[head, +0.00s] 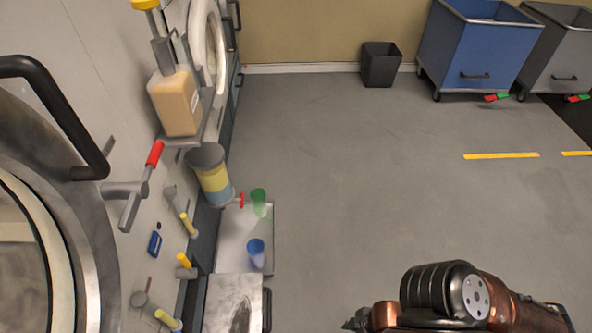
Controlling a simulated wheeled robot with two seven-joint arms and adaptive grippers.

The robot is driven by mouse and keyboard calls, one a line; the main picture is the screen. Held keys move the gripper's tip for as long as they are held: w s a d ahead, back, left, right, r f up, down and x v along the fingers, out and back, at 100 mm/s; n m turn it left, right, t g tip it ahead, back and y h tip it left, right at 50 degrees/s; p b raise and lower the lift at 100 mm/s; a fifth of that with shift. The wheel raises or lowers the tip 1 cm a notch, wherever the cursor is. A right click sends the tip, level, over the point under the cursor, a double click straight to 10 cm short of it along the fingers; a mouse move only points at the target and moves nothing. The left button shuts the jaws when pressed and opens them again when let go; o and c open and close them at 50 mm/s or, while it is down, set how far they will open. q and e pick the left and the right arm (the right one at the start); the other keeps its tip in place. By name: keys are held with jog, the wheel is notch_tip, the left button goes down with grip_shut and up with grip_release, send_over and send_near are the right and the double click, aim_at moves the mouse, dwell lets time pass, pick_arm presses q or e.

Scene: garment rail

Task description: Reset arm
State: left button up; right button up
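One arm of mine, copper and black, comes in at the bottom right of the head view, so I take it as my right arm. At its left end a small dark part, possibly my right gripper (356,320), shows at the bottom edge. It is too small and cut off to tell whether it is open or shut. It appears over bare grey floor, with nothing visible in it. My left arm and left gripper are not in view.
Machine fronts line the left, with a black handle (72,110), a red-tipped lever (148,172) and a soap bottle (178,102). A blue cart (465,55) and dark bin (380,66) stand behind clear floor.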

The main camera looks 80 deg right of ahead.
jog(key=w+a+t+y, duration=0.3)
jog(key=a+t, duration=0.3)
jog(key=a, duration=0.2)
pick_arm(q)
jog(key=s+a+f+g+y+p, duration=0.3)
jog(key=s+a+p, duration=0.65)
jog(key=p, duration=1.25)
pick_arm(e)
jog(key=s+d+f+g+h, duration=0.2)
jog(key=s+d+g+h, duration=0.15)
jog(key=s+d, duration=0.6)
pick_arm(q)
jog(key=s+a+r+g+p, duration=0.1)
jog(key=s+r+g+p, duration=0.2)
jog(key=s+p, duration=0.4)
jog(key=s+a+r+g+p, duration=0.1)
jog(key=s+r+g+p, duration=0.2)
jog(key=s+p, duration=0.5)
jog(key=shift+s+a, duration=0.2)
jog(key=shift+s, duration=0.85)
pick_arm(e)
jog(key=s+d+r+g, duration=0.1)
jog(key=s+r+g, duration=0.1)
jog(key=s, duration=0.6)
jog(key=s+d+r+g, duration=0.1)
jog(key=s+r+g, duration=0.2)
jog(key=s, duration=0.6)
jog(key=shift+d, duration=0.2)
